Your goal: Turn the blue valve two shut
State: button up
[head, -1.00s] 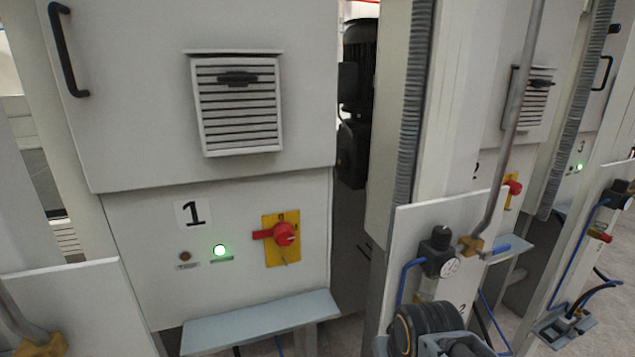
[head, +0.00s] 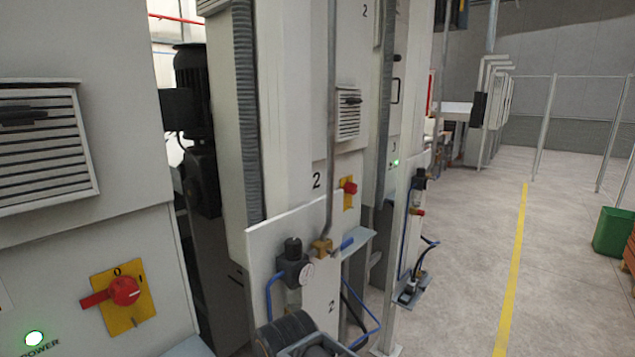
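The blue valve of station two has a brass body (head: 322,249) at the foot of a vertical grey pipe (head: 330,130). Its blue lever (head: 347,243) points right and slightly up in the picture, at an angle to the pipe. A panel (head: 318,308) marked 2 stands below and behind it. Part of my arm (head: 290,333) shows at the bottom edge, below the valve and apart from it. My gripper's fingers are not in view.
A regulator with gauge (head: 294,266) and a blue hose sits left of the valve. A light shelf (head: 358,240) is close behind the lever. A red switch (head: 124,291) is on cabinet one at left. Open floor (head: 465,270) with a yellow line lies right.

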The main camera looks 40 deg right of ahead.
aim_at(335, 253)
jog(key=u, duration=1.7)
jog(key=k, duration=1.2)
jog(key=z, duration=1.4)
jog(key=i, duration=0.5)
